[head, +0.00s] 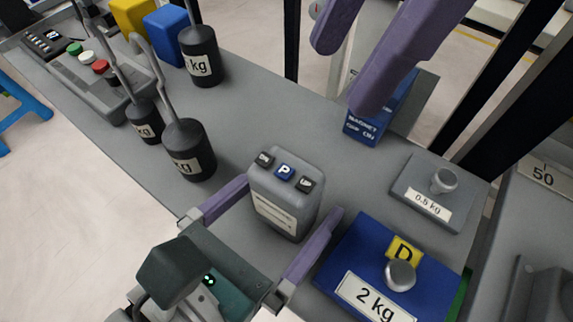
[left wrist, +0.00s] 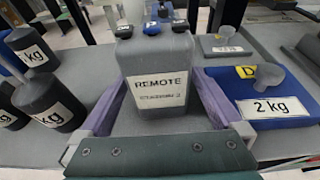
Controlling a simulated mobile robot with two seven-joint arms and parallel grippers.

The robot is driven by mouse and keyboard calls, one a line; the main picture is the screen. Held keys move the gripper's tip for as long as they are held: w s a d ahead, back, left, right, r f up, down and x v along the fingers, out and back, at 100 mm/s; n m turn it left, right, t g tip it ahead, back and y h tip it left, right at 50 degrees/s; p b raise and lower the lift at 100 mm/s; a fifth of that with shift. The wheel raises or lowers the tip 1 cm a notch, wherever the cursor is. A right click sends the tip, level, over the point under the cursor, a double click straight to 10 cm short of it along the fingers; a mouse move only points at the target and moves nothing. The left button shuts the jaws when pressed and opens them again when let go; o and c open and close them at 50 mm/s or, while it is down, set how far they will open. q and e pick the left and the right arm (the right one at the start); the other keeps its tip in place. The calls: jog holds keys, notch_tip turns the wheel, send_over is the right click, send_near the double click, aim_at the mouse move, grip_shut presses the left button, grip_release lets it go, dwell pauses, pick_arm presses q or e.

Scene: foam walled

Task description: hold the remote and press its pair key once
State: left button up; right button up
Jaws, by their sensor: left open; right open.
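The grey remote (head: 284,210) stands upright on the grey bench. Its top has a blue key marked P (head: 285,171) between two dark keys, an ON key (head: 264,159) and another key (head: 305,184). My left gripper (head: 292,196) is open, with one purple finger on each side of the remote. In the left wrist view the remote (left wrist: 158,75) stands between these fingers, its REMOTE label facing the palm. My right gripper (head: 347,75) is open and empty, its purple fingers hanging from the top edge, beyond and right of the remote in the picture.
Black hooked weights (head: 188,150) stand left of the remote. A blue 2 kg block (head: 345,260) lies close at right, with a grey 0.5 kg block (head: 425,185) behind it. A blue magnet box (head: 365,128) stands below my right fingers. A button box (head: 85,80) sits far left.

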pick_arm(q)
jog(key=c, duration=1.4)
pick_arm(e)
grip_shut()
dwell(1.1)
